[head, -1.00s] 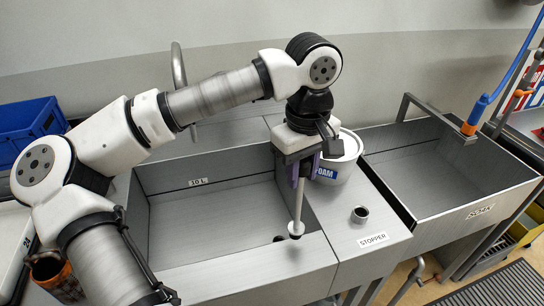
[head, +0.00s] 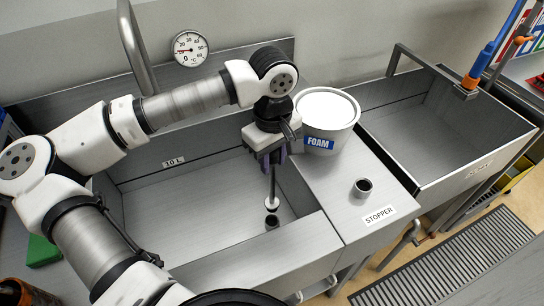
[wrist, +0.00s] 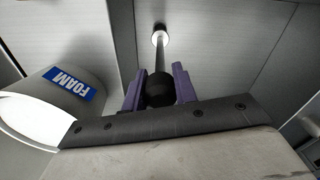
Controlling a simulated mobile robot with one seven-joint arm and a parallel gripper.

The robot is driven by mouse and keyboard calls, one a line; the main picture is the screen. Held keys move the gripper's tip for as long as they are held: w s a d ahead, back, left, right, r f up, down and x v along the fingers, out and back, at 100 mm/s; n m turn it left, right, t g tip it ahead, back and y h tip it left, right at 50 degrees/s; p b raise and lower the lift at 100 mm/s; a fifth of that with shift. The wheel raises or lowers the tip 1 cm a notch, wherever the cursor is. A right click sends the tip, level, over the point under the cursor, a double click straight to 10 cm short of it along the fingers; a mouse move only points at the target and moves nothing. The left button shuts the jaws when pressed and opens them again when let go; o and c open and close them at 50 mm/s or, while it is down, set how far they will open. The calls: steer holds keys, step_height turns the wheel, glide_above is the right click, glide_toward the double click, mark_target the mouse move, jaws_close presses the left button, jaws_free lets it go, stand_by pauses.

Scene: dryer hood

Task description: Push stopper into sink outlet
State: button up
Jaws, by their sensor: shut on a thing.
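The stopper has a thin rod and a pale disc (head: 272,203) at its lower end. My gripper (head: 269,162) is shut on its dark handle, which shows between the purple fingers in the wrist view (wrist: 159,90). The rod hangs close to upright inside the large sink (head: 190,205). The dark round sink outlet (head: 272,222) is in the sink floor near the front right corner. In the head view the disc appears just beyond the outlet; its exact height above the floor is hard to tell.
A white FOAM bucket (head: 325,120) stands on the ledge close to the right of my gripper. A small metal cup (head: 362,188) stands by the STOPPER label (head: 379,215). A second, empty basin (head: 430,130) is at right. A dial thermometer (head: 190,48) is on the back wall.

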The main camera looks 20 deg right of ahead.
steer(key=shift+f+b, duration=0.1)
steer(key=shift+b, duration=0.35)
steer(key=shift+f+b, duration=0.1)
steer(key=shift+b, duration=0.2)
steer(key=b, duration=0.6)
glide_above(272, 203)
steer(key=f, duration=0.5)
steer(key=shift+w+d+f, duration=0.15)
steer(key=shift+w+f, duration=0.05)
steer(key=shift+w, duration=0.05)
steer(key=shift+b, duration=0.85)
stand_by(1.0)
steer(key=shift+f+b, duration=1.8)
steer(key=shift+b, duration=0.2)
steer(key=o, duration=1)
steer(key=shift+o, duration=0.2)
step_height(272, 203, up, 14)
steer(key=shift+f+b, duration=0.1)
steer(key=shift+b, duration=0.25)
